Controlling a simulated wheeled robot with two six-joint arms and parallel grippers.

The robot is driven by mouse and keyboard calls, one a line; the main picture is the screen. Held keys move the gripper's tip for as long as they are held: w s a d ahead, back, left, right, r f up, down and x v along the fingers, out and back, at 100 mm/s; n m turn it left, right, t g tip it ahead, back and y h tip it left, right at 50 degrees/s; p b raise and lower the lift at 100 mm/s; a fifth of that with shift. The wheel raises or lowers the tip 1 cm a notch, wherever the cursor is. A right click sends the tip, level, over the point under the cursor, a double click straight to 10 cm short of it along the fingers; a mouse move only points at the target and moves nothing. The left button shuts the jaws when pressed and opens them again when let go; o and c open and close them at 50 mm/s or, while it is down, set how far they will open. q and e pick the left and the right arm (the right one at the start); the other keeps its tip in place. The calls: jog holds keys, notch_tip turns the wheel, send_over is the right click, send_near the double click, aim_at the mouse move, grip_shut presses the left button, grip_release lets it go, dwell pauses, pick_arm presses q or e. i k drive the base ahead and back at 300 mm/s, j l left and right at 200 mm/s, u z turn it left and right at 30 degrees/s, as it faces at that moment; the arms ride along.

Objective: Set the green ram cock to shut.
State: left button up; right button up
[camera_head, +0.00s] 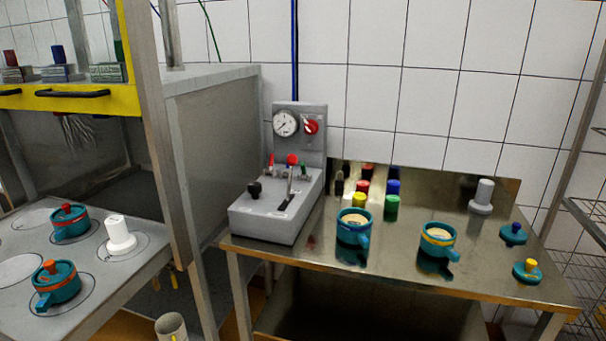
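A grey control box (266,218) stands at the left end of the steel bench. Another green part (118,50) stands on a block above the yellow beam at upper left, cut partly by the post. Neither of my grippers is in view.
The box carries a gauge (286,123), a red switch (311,126), a black knob (254,190) and a lever (290,182). Teal moulds (353,227), coloured cylinders and lids stand on the bench (400,262).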

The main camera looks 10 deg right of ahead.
aim_at(304, 176)
jog(key=i+l, duration=0.35)
jog(key=i+l+u, duration=0.15)
jog(key=i+l, duration=0.2)
jog(key=l, duration=0.15)
